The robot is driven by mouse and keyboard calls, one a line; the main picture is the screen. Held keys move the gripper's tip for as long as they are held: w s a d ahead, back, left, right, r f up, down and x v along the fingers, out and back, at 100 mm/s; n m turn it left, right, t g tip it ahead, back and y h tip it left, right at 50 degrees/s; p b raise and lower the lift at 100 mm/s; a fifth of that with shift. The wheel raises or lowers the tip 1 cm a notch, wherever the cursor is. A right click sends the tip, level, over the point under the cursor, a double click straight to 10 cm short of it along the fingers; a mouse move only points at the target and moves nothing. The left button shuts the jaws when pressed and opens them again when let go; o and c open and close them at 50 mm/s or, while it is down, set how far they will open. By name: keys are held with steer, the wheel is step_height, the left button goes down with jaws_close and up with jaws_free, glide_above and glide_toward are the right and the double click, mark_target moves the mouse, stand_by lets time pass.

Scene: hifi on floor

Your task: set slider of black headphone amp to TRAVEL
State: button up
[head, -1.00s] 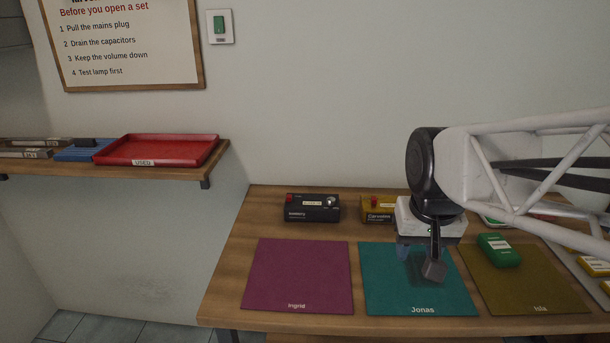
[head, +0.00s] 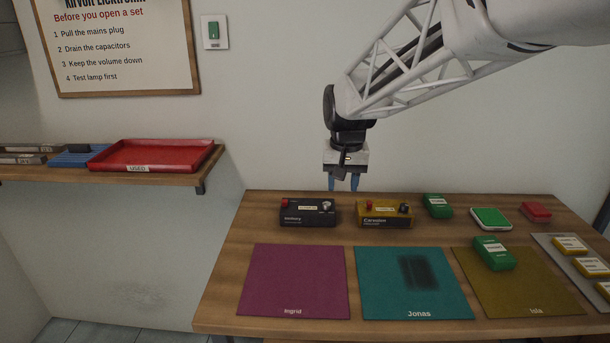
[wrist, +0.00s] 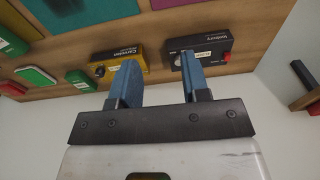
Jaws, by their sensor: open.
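The black headphone amp (head: 308,213) stands at the back of the bench, left of the yellow amp. It has a red part at its left, a pale label strip in the middle and a light knob at its right. Its slider setting is too small to read. It also shows in the wrist view (wrist: 217,42), partly behind a blue finger. My gripper (head: 343,182) is open and empty, fingers down, above the back of the bench between the two amps. In the wrist view its blue fingers (wrist: 158,75) stand apart with nothing between them.
The yellow amp (head: 384,213) stands close by on the right. Green cases (head: 437,206) and a red box (head: 537,212) lie farther right. Mats named Ingrid (head: 294,282), Jonas (head: 375,300) and Isla (head: 545,290) lie in front. The wall is close behind.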

steer(key=w+a+f, duration=0.4)
steer(key=w+a, duration=0.4)
steer(key=w, duration=0.3)
steer(key=g, duration=0.1)
glide_above(285, 201)
step_height(285, 201, down, 5)
steer(key=shift+w+r, duration=0.1)
steer(key=shift+f, duration=3.9)
jaws_close()
